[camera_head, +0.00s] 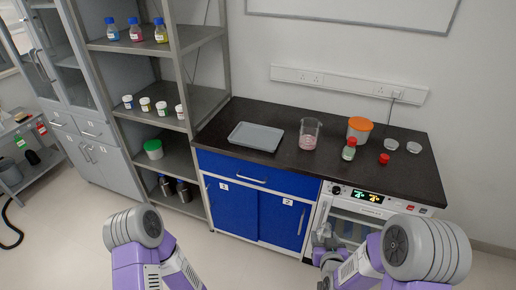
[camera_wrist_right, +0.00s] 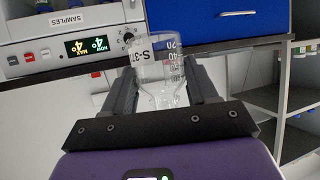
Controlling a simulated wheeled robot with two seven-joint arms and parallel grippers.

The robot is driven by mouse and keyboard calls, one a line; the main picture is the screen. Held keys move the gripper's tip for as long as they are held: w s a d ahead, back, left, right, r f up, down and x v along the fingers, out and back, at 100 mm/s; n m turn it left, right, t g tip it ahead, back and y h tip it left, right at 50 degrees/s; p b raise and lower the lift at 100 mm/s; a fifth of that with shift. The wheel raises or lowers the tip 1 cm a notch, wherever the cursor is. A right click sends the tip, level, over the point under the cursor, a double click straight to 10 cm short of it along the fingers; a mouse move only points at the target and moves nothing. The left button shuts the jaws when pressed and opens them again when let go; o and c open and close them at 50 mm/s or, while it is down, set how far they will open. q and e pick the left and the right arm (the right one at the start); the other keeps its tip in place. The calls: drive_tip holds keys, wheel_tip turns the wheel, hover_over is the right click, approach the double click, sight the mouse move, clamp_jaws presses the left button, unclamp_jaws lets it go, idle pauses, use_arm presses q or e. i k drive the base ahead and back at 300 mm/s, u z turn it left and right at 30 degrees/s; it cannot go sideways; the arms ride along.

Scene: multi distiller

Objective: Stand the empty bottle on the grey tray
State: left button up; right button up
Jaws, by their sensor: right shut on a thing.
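The grey tray (camera_head: 256,136) lies bare on the left part of the dark bench top. My right gripper (camera_head: 324,243) is in front of the bench, low before the white appliance, below the counter top. In the right wrist view its two dark fingers (camera_wrist_right: 164,84) are shut on a clear, empty bottle (camera_wrist_right: 158,68) with a white label reading "S-3" and printed volume marks. The bottle is hard to make out in the head view. It is away from the tray. My left arm shows at the lower left, but its gripper is out of view.
A beaker (camera_head: 310,134) with pink liquid stands right of the tray. Beyond it are an orange-lidded tub (camera_head: 359,130), a green-capped bottle (camera_head: 349,150), a red cap (camera_head: 384,159) and two clear dishes (camera_head: 391,144). A shelf rack (camera_head: 181,95) stands left of the bench.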

sight(256, 137)
drive_tip(key=u, duration=1.75)
drive_tip(key=i, duration=1.3)
drive_tip(key=z, duration=2.15)
